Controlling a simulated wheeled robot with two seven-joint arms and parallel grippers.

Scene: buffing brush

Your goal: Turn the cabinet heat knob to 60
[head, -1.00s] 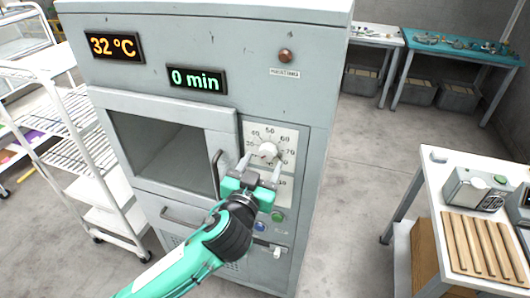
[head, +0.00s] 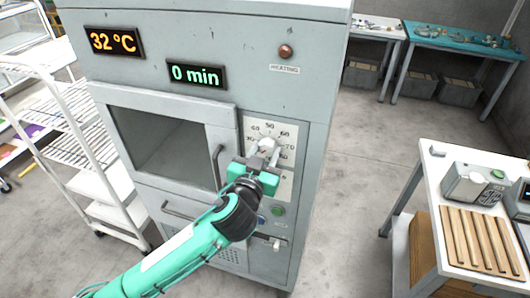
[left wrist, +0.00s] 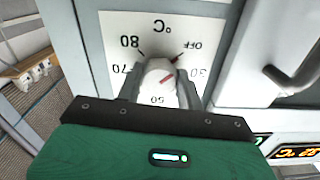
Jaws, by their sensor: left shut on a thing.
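The heat knob (head: 268,144) is a white dial knob on the grey cabinet's front panel, on a white scale plate (head: 286,185) with printed numbers. In the left wrist view the gripper (left wrist: 160,86) hides part of the scale. My right gripper is not in view.
The cabinet displays read 32 °C (head: 115,42) and 0 min (head: 197,76). A door handle (head: 217,166) stands out left of the knob. A green button (head: 278,210) is below. A wire cart (head: 80,130) stands left; a white table (head: 440,190) stands right.

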